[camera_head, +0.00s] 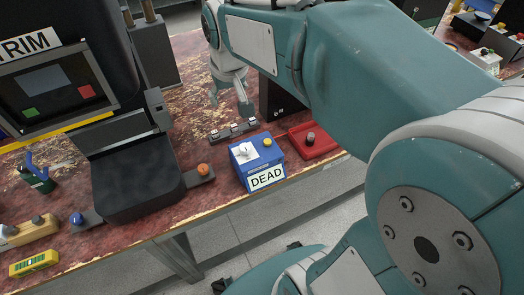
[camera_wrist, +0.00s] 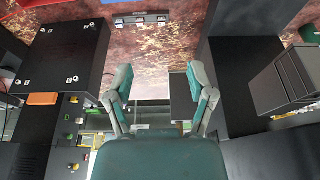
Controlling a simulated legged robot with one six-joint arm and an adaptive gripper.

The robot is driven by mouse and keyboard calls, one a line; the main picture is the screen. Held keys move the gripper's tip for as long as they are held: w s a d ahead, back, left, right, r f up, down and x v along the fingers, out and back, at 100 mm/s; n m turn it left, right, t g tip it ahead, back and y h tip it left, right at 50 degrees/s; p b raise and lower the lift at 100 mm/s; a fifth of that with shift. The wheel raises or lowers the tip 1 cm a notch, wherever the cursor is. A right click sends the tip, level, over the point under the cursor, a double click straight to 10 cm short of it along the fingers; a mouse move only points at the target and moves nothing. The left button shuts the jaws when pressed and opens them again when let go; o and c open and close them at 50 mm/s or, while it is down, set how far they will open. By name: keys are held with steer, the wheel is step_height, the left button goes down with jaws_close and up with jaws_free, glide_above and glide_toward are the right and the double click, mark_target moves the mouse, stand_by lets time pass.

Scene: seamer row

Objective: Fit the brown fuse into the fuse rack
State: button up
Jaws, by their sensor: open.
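My gripper (camera_head: 230,98) is open and empty above the worktable, behind the blue box. In the wrist view its two fingers (camera_wrist: 161,88) are spread apart with nothing between them. A low dark strip with several pale blocks (camera_head: 234,130), which looks like the fuse rack, lies on the table in front of my gripper. This strip also shows at the top of the wrist view (camera_wrist: 141,20), beyond the fingertips. I cannot pick out the brown fuse with certainty. A small dark knob-like piece (camera_head: 311,138) shows at the red tray (camera_head: 327,150).
A blue box labelled DEAD (camera_head: 256,160) stands at the table's front edge, left of the red tray. A large black machine marked TRIM (camera_head: 125,165) stands at left. A black cabinet (camera_wrist: 62,55) and dark housings (camera_wrist: 285,80) flank my gripper in the wrist view.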

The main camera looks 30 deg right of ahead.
steer(key=s+f+t, duration=0.1)
steer(key=s+t, duration=0.1)
steer(key=s, duration=1.4)
steer(key=shift+s+f, duration=0.15)
steer(key=shift+c, duration=0.9)
